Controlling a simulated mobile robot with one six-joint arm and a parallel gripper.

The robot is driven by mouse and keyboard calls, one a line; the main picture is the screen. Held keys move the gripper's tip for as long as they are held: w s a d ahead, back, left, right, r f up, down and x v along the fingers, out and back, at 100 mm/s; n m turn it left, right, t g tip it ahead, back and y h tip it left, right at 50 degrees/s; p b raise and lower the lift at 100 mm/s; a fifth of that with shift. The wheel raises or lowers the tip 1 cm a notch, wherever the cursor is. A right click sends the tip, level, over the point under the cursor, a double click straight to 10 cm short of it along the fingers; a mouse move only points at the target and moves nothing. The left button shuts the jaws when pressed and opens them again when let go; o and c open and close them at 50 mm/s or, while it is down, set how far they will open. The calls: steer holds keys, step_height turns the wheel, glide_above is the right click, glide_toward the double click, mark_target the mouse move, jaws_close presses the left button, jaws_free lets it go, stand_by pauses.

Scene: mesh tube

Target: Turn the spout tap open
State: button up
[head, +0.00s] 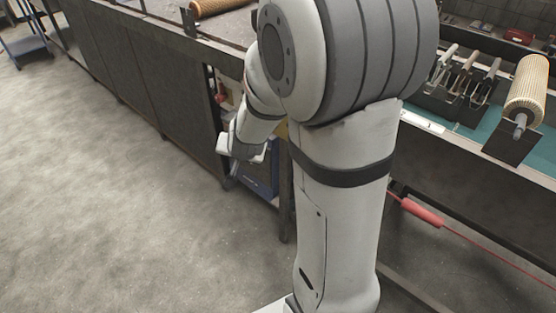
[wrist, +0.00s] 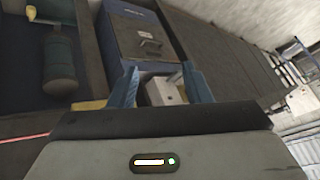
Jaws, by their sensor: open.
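My gripper (wrist: 160,70) is open in the wrist view, its two blue-grey fingers apart. A small pale block (wrist: 161,91) with a short dark bar on top shows between the fingers. I cannot tell whether it is the spout tap, or whether the fingers touch it. No other part clearly reads as a tap. In the head view my arm reaches down to the bench side, and the fingertips are not clear there.
A blue cabinet (wrist: 128,38) with a metal handle stands beyond the fingers; its blue front (head: 262,176) shows under the bench. Dark bench panels (head: 150,75) run left. A mesh roller (head: 527,90) and a rack (head: 462,80) sit right.

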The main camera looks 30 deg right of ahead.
steer(key=w+d+f+m+h+b, duration=0.2)
steer(key=d+f+m+h+b, duration=0.3)
steer(key=f, duration=0.8)
steer(key=w+d+f+m+h+b, duration=0.2)
steer(key=d+f+b, duration=0.5)
steer(key=f, duration=0.6)
steer(key=s+d+f+m+h+b, duration=0.1)
steer(key=s+d+f+h+b, duration=0.35)
steer(key=f, duration=0.35)
steer(key=s+d+f+m+h+b, duration=0.1)
steer(key=s+d+f+h+b, duration=0.35)
steer(key=f, duration=0.25)
steer(key=shift+g, duration=0.4)
steer(key=b+x, duration=0.1)
steer(key=x, duration=0.6)
steer(key=shift+w+r, duration=0.1)
steer(key=shift+w, duration=0.1)
jaws_close()
